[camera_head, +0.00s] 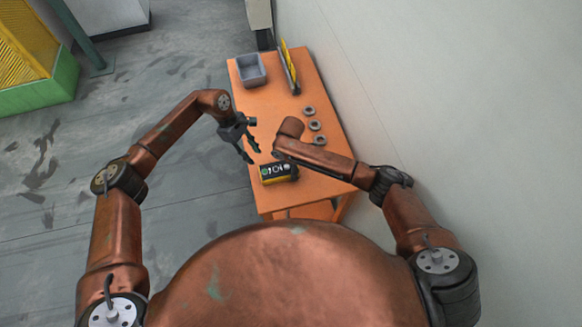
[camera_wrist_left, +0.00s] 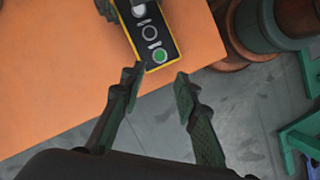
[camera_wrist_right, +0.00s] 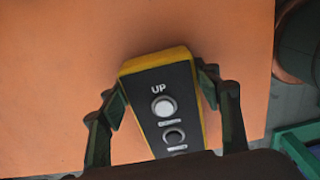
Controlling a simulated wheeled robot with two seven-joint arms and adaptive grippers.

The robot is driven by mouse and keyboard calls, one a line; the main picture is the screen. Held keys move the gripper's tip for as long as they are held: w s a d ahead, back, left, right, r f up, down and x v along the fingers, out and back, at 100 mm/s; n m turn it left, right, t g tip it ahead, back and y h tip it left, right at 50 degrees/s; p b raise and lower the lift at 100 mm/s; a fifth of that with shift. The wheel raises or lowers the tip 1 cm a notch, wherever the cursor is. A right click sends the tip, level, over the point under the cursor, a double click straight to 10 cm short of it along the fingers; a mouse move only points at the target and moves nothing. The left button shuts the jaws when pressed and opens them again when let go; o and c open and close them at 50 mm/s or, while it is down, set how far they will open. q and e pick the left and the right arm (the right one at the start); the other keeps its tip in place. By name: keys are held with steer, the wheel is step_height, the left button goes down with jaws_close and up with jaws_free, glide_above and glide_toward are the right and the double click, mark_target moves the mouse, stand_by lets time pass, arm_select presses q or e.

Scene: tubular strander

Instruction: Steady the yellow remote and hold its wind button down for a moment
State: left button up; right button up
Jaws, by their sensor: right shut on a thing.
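The yellow remote (camera_head: 277,173) with a dark button face lies on the orange table (camera_head: 312,185) near its front end. My right gripper (camera_wrist_right: 160,86) is shut on the remote, one finger along each side. My left gripper (camera_head: 251,155) is open and empty, off the remote's left end. In the left wrist view, a green button (camera_wrist_left: 160,55) sits at the remote's end nearest its fingertips (camera_wrist_left: 156,79).
Three grey rings (camera_head: 315,126) lie along the table's right side. A grey bin (camera_head: 252,70) and an upright yellow-edged panel (camera_head: 289,66) stand at the far end. A wall (camera_head: 420,90) runs along the right. Open floor (camera_head: 70,165) lies to the left.

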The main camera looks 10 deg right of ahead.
steer(key=c, duration=0.6)
arm_select(q)
jaws_close()
arm_select(e)
steer(key=shift+c, duration=0.2)
stand_by(0.9)
